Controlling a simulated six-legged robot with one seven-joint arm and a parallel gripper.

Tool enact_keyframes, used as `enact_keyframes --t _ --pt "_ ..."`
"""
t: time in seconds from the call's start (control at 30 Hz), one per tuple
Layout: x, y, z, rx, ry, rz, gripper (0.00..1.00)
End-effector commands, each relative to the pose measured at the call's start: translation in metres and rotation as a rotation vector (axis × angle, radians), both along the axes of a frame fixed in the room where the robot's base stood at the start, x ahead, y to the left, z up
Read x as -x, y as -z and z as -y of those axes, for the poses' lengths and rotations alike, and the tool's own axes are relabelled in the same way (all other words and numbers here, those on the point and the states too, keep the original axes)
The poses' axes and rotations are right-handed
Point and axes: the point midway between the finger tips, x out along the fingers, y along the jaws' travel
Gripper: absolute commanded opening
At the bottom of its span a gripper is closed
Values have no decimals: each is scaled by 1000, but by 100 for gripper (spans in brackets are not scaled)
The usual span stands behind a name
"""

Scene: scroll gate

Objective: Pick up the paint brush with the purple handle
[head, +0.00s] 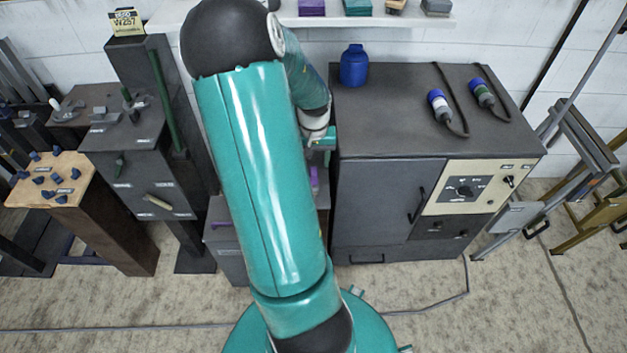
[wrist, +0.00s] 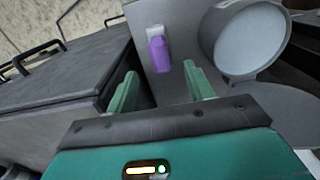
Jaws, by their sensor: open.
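The paint brush (wrist: 158,54) has a purple handle and a pale whitish end, and lies on a grey surface (wrist: 182,30) in the wrist view. Its purple end points toward my gripper (wrist: 161,71). My gripper is open, with one green finger on each side of the line to the brush and nothing between them. The brush appears just beyond the fingertips; I cannot tell the exact gap. In the head view a purple strip, likely the brush (head: 314,180), shows beside my arm, below my gripper (head: 322,143). My arm hides much of that spot.
A grey round container (wrist: 250,38) stands close to the right of the brush. A dark cabinet (head: 385,190) with a blue jar (head: 354,66) and two plugs stands right of my gripper. A wooden-topped stand (head: 75,183) with blue pieces is at the left.

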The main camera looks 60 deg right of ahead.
Motion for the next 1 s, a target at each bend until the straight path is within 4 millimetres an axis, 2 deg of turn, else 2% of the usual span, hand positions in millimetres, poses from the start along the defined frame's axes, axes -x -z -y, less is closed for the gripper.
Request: enact_keyframes --t 0.03,0.27,0.53,0.83,1.0 --pt "0 8 -1 -3 0 -1 53" --pt "1 25 -2 -2 0 0 53" --pt "2 64 -6 -2 0 -1 53" --pt "1 69 -5 0 0 1 53" --pt "1 69 -5 0 0 1 19"
